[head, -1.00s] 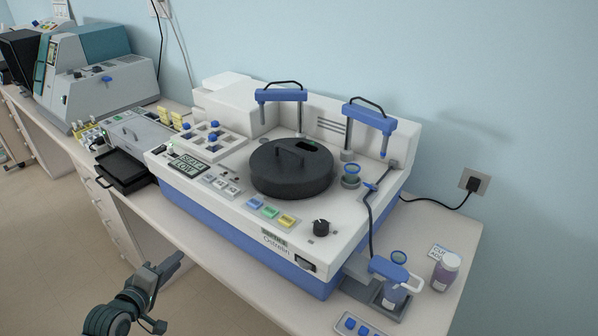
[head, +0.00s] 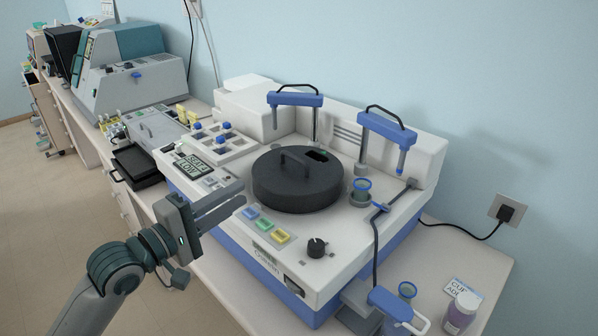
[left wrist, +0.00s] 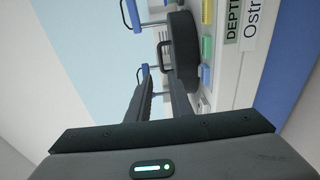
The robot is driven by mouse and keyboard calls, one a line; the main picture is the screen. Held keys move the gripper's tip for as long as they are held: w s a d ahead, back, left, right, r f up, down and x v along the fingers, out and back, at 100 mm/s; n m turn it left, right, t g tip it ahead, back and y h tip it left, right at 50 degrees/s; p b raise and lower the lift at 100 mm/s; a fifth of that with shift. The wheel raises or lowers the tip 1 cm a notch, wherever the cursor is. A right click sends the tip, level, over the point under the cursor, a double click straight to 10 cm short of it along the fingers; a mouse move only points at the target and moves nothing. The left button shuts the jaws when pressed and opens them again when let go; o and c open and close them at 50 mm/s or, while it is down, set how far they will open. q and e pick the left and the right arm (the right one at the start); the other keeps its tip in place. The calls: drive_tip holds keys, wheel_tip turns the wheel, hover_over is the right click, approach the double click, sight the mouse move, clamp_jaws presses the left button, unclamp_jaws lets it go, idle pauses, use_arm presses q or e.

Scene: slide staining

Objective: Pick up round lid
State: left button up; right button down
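The round lid (head: 290,190) is a dark grey disc with a raised bar handle (head: 294,157) and a dark opening near its back edge. It lies on top of the white and blue staining machine (head: 330,245). My right gripper is not in view.
Two blue-topped arms (head: 296,99) (head: 386,125) stand behind the lid. Coloured buttons (head: 265,224) and a black knob (head: 317,246) are in front of it. A blue-rimmed cup (head: 361,190) is to its right. A purple bottle (head: 461,314) stands at lower right.

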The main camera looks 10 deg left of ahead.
sight(273, 185)
use_arm(q)
drive_tip(key=p+x, duration=0.3)
drive_tip(key=x, duration=0.7)
drive_tip(key=shift+w+d, duration=0.15)
drive_tip(key=shift+w, duration=0.25)
drive_tip(key=shift+w+d+f+p, duration=0.1)
drive_tip(key=shift+w+d+p, duration=0.15)
drive_tip(key=shift+w+p, duration=0.15)
